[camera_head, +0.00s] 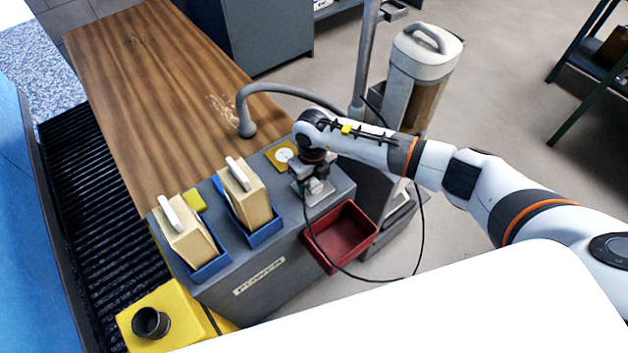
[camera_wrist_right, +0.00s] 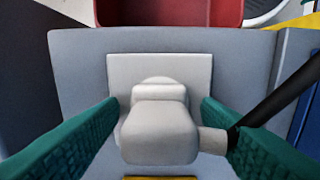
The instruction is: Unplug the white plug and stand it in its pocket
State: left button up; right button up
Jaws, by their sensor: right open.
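The white plug (camera_wrist_right: 158,130) sits at a light square socket plate (camera_wrist_right: 190,68) on the grey power box (camera_head: 270,270). A black cable (camera_wrist_right: 275,95) leaves its right side in the right wrist view. My right gripper (camera_wrist_right: 160,108) is open, with a green finger on either side of the plug. In the head view the right gripper (camera_head: 313,187) is over the box's right end and partly hides the plug. A red open-topped pocket (camera_head: 342,236) hangs on the box's front and looks empty. My left gripper is not in view.
Two tan blocks with white handles (camera_head: 185,235) stand in blue holders (camera_head: 267,232) on the box. A round white dial (camera_head: 284,155) is behind the gripper. The black cable loops below the red pocket. A tall canister (camera_head: 418,75) stands behind my right arm.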

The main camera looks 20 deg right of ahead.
grip_shut()
jog(key=shift+r+p, duration=2.3)
jog(key=shift+r, duration=0.75)
jog(key=shift+r+p, duration=1.05)
jog(key=shift+r, duration=0.45)
